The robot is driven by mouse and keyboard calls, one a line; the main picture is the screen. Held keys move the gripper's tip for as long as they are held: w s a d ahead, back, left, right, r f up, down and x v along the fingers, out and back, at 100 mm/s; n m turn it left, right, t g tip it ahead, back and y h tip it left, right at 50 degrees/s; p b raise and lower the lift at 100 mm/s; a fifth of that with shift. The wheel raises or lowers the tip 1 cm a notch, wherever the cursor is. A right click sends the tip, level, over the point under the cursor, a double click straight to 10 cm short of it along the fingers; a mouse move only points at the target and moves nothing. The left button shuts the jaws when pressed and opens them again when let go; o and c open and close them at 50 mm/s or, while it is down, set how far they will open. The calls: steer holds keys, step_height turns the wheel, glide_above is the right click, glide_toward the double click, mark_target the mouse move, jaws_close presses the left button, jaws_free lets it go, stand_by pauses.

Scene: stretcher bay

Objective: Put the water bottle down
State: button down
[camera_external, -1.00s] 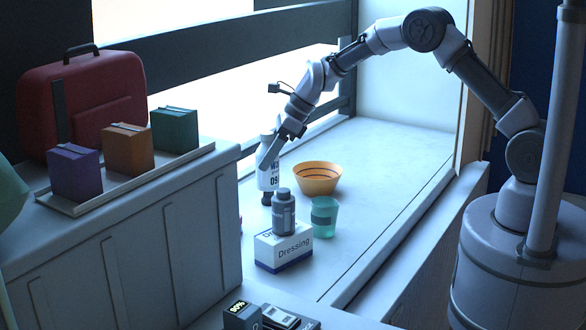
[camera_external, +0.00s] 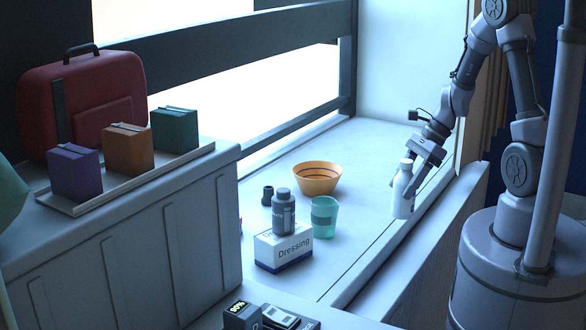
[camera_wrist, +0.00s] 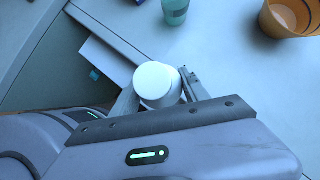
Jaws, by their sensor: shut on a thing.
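The white water bottle (camera_external: 402,203) hangs roughly upright in my gripper (camera_external: 411,184), at the right of the outside view, near the front edge of the pale ledge (camera_external: 365,215). I cannot tell for sure whether its base touches anything; it looks held above the surface. In the wrist view the bottle's round white top (camera_wrist: 155,80) sits between the two fingers of my gripper (camera_wrist: 160,92), which are shut on it. The bottle's lower part is hidden there.
An orange bowl (camera_external: 317,180), teal cup (camera_external: 324,217), small dark object (camera_external: 267,196) and Dressing box (camera_external: 283,247) with a grey bottle (camera_external: 284,212) on it stand left of my gripper. The ledge between bowl and bottle is clear.

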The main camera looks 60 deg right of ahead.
steer(key=w+d+f+b, duration=0.1)
steer(key=w, duration=0.3)
steer(key=w+d+f+b, duration=0.1)
steer(key=w+f, duration=0.1)
steer(key=w, duration=0.3)
steer(key=w+d+f+b, duration=0.1)
steer(key=w+f, duration=0.1)
steer(key=w, duration=0.2)
steer(key=shift+w+d+f, duration=0.1)
steer(key=shift+w+d, duration=0.05)
steer(key=shift+d, duration=0.25)
steer(key=c, duration=0.6)
jaws_free()
steer(key=shift+o, duration=0.2)
